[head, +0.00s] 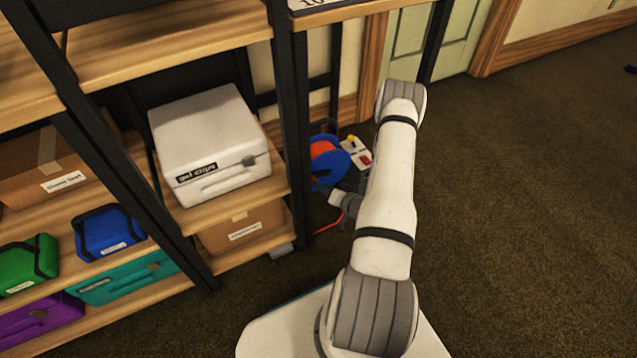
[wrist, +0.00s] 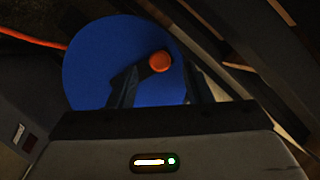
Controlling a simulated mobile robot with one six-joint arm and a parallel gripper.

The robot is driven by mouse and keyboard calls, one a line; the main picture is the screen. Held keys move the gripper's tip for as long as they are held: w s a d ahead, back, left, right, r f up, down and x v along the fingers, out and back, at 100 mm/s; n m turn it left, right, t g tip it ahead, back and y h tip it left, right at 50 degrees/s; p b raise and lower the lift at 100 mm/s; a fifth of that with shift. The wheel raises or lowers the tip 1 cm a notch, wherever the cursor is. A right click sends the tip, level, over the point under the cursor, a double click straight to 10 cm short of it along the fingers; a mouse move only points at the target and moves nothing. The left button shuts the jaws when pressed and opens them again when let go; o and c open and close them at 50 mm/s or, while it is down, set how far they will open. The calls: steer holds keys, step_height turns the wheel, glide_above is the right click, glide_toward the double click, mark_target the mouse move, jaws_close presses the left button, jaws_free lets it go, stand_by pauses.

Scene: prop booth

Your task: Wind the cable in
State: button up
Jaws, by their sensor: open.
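A cable reel with blue discs (head: 331,171) and orange cable (head: 322,148) stands low beside the shelf, partly behind my arm. In the wrist view one blue disc (wrist: 95,68) fills the upper middle. An orange crank knob (wrist: 159,61) on a dark crank arm sits toward the disc's right side. My gripper (wrist: 158,85) is open, its two dark fingers pointing at the disc, with the knob appearing just beyond and between the fingertips. I cannot tell whether they touch it. Loose orange cable (wrist: 35,42) runs off to the left; some lies on the floor (head: 329,226).
A shelf with a white case (head: 208,145), cardboard boxes and coloured cases stands at left. Its dark post (head: 290,120) is close to the reel. A white box with red and yellow parts (head: 357,154) sits beside the reel. Open carpet (head: 530,200) lies at right.

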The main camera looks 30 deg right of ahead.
mark_target(324, 168)
steer(key=shift+b+x, duration=0.4)
steer(key=shift+x, duration=1.45)
jaws_close()
steer(key=shift+d+r, duration=0.1)
steer(key=shift+d, duration=0.05)
